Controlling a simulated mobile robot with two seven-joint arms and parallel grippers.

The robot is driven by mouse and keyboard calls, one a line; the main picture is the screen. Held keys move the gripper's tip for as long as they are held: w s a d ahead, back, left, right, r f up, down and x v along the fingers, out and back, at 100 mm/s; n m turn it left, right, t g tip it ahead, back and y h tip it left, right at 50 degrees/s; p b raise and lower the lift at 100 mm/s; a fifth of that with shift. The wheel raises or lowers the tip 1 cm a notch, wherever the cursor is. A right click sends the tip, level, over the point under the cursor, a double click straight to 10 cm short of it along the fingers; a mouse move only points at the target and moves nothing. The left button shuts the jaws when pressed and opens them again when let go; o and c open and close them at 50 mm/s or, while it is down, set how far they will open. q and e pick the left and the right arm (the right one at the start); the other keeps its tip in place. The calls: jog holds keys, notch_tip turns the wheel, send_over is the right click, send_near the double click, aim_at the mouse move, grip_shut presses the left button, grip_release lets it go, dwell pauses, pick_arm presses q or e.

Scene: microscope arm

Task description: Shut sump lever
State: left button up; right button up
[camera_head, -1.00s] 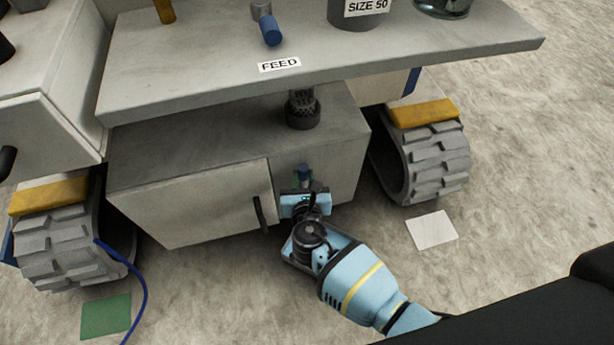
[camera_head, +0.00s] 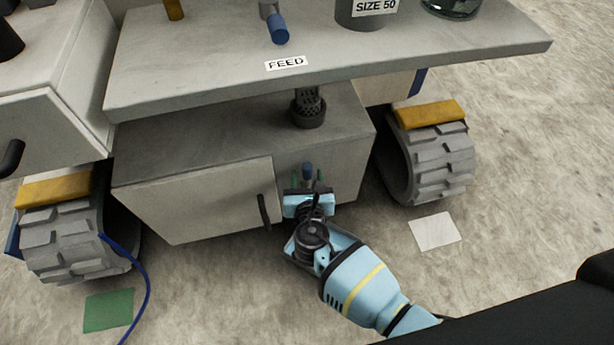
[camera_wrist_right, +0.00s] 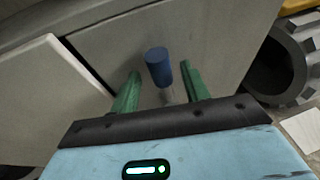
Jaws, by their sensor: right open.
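The lever with a blue handle (camera_head: 308,168) sits on the front of the low grey cabinet, right of its door. In the right wrist view the blue handle (camera_wrist_right: 159,66) stands on a pale stem between the two green fingers. My right gripper (camera_head: 307,183) is open at the lever, with a finger on each side; it also shows in the right wrist view (camera_wrist_right: 160,88). I cannot tell whether a finger touches the handle. My left gripper is not in view.
The cabinet door (camera_head: 205,200) has a dark handle (camera_head: 264,212) just left of my right gripper. A table top (camera_head: 210,65) with a FEED label (camera_head: 286,63) and another blue-handled lever (camera_head: 279,30) overhangs above. A track (camera_head: 435,165) stands right.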

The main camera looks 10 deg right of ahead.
jog(key=p+v, duration=0.2)
jog(key=v, duration=0.5)
jog(key=shift+s+p, duration=0.25)
jog(key=shift+p, duration=0.1)
jog(key=shift+r, duration=0.1)
